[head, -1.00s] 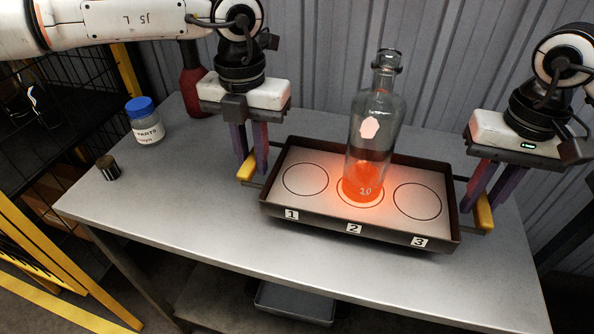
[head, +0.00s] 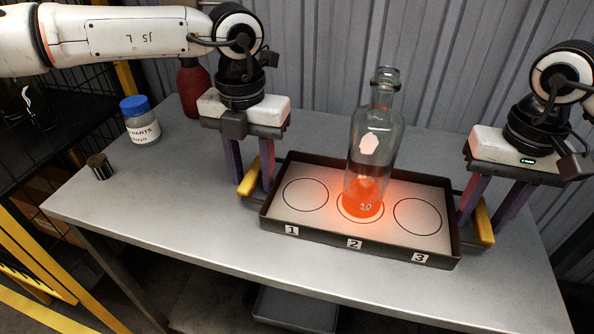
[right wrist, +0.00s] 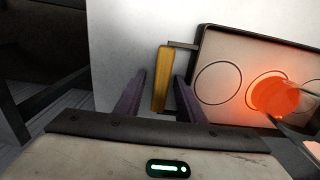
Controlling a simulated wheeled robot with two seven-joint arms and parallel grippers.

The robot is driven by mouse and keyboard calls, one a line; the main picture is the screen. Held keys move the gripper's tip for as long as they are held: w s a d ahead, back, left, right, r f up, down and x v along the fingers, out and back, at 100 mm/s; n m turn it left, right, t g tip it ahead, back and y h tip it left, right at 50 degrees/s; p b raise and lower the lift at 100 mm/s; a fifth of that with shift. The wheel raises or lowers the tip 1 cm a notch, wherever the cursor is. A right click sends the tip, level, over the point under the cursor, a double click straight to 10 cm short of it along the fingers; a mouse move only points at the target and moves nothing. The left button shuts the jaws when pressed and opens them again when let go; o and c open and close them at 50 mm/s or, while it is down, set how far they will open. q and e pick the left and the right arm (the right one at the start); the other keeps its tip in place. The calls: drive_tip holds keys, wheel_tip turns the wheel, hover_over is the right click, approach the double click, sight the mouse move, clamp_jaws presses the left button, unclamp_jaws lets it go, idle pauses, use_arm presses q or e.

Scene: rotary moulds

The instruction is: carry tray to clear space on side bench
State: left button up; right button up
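The dark-rimmed tray (head: 322,238) rests on the grey bench, with circles marked 1, 2 and 3. A clear bottle (head: 376,140) with glowing orange contents stands upright on circle 2. My left gripper (head: 253,178) is open, with its purple fingers on either side of the left yellow handle (head: 249,178). My right gripper (head: 489,215) is open around the right yellow handle (head: 483,224). In the right wrist view, gaps show between that handle (right wrist: 163,80) and both fingers. Part of the bottle's orange base (right wrist: 277,96) shows there too.
A blue-lidded parts jar (head: 140,122), a small dark cylinder (head: 100,166) and a red bottle (head: 192,88) stand on the left of the bench (head: 160,215). The bench between them and the tray is clear. A corrugated wall (head: 320,60) rises behind.

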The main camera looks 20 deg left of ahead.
drive_tip(key=shift+a, duration=0.1)
drive_tip(key=shift+r, duration=0.15)
use_arm(q)
wheel_tip(320, 180, up, 12)
use_arm(e)
wheel_tip(320, 180, up, 12)
idle(0.6)
drive_tip(key=shift+s+f, duration=0.1)
drive_tip(key=shift+f, duration=0.1)
